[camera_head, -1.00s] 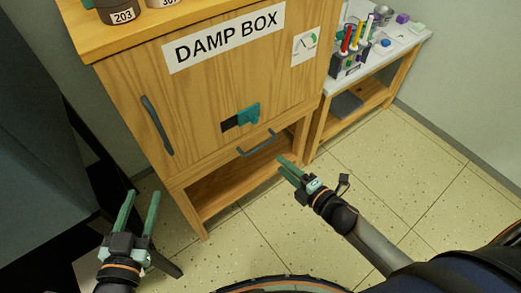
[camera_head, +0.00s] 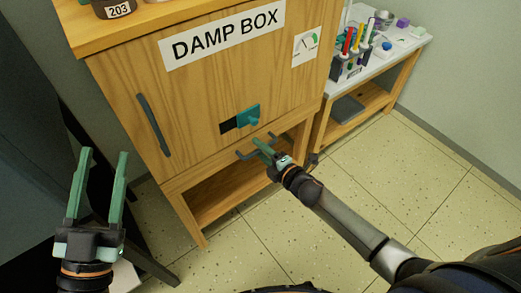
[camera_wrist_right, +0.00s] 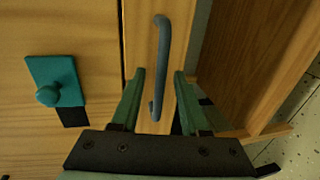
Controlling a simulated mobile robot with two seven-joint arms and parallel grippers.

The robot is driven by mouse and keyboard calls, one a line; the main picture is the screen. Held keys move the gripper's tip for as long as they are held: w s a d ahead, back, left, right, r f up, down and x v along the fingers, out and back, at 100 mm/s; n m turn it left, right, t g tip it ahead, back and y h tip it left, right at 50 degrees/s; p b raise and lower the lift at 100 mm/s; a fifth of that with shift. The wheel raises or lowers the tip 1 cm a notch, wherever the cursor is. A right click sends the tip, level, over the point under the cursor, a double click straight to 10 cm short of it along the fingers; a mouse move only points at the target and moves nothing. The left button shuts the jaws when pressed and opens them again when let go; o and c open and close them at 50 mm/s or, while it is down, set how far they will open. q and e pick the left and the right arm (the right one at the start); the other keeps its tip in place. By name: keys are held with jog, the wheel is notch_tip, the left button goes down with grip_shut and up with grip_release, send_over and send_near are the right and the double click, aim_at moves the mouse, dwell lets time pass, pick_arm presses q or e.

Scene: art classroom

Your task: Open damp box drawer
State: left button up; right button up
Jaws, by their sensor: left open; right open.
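The damp box (camera_head: 200,105) is a wooden cabinet with a "DAMP BOX" label on its front. A narrow drawer front under its door carries a dark grey bar handle (camera_head: 243,154). My right gripper (camera_head: 262,146) is at this handle. In the right wrist view the handle (camera_wrist_right: 160,60) lies between the open green fingers of that gripper (camera_wrist_right: 158,95), with gaps on both sides. The drawer looks closed. My left gripper (camera_head: 103,165) is open and empty, left of the cabinet.
A long door handle (camera_head: 154,125) is at the left. An open shelf (camera_head: 235,187) lies below. A side table (camera_head: 395,52) holds art supplies.

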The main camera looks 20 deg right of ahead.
grip_shut()
dwell(0.3)
dwell(1.1)
